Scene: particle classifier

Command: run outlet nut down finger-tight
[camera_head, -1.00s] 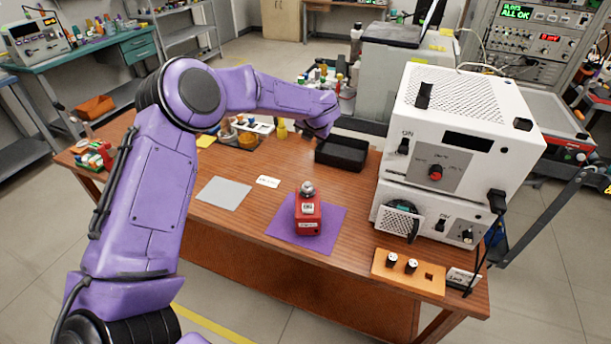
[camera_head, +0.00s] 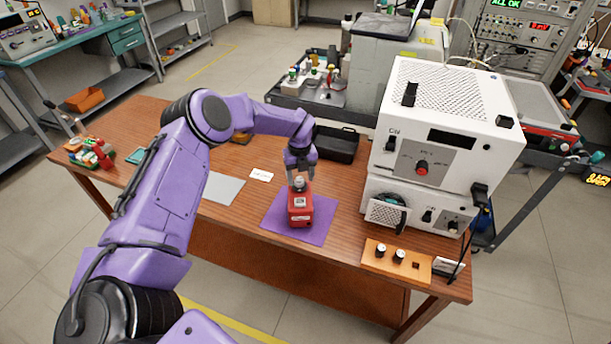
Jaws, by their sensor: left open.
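A small red device (camera_head: 300,208) with white labels stands upright on a purple mat (camera_head: 322,226) in the middle of the wooden table. On its top is a grey metal fitting (camera_head: 299,184), which looks like the outlet nut. My left gripper (camera_head: 299,180) points down right over this fitting, with its fingers open around or just above it. At this size I cannot tell whether the fingers touch the fitting. My right gripper is not in view.
White instruments (camera_head: 440,150) stand stacked to the right. A wooden block with black-and-white knobs (camera_head: 397,262) lies at the front right. A black tray (camera_head: 336,145) sits behind the gripper.

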